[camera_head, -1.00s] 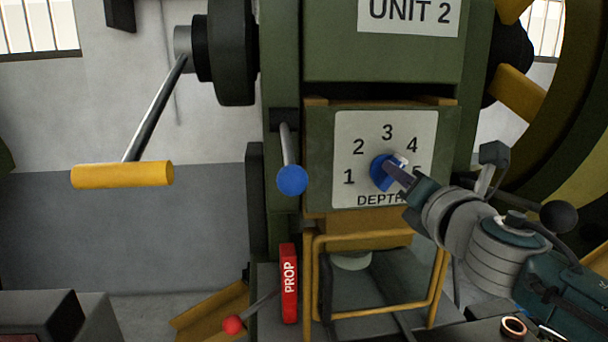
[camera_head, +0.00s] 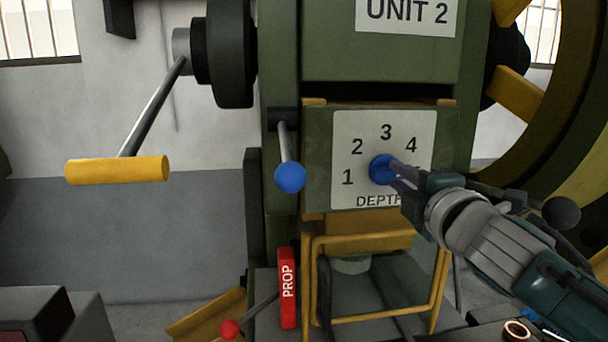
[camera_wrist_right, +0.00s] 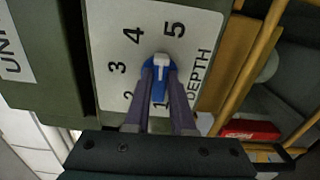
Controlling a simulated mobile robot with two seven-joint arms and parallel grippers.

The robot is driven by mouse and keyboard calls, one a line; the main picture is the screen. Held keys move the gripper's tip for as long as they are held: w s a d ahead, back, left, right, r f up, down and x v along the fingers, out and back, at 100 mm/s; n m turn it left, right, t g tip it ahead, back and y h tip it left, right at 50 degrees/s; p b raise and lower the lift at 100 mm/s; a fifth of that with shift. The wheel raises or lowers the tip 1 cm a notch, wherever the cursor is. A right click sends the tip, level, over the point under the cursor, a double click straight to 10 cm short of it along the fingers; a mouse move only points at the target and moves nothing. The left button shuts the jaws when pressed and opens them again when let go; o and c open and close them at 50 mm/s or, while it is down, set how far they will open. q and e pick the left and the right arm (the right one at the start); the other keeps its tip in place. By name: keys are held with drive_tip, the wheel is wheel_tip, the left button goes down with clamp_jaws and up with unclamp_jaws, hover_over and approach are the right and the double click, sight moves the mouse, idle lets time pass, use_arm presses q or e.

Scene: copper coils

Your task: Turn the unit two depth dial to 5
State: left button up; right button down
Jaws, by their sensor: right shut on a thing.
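The unit two depth dial is a blue knob (camera_head: 381,170) on a white plate (camera_head: 347,130) numbered around it and marked DEPTH. In the head view the 5 is hidden behind my right gripper (camera_head: 397,172), which reaches in from the lower right. The right wrist view shows the gripper's two fingers (camera_wrist_right: 159,88) shut on the blue knob (camera_wrist_right: 158,92), one on each side. There the knob's white pointer (camera_wrist_right: 161,64) aims between 4 and 5, nearer the 5 (camera_wrist_right: 174,29). My left gripper is not in view.
A blue-ball lever (camera_head: 290,177) hangs left of the plate. A yellow-handled crank (camera_head: 117,169) sticks out at the left. Below are a red PROP block (camera_head: 288,287) and a yellow guard frame (camera_head: 307,270). A large wheel stands at the right.

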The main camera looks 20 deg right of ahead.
drive_tip(key=shift+m, duration=1.1)
drive_tip(key=c, duration=0.8)
unclamp_jaws()
drive_tip(key=shift+o, duration=0.2)
drive_tip(key=v, duration=1)
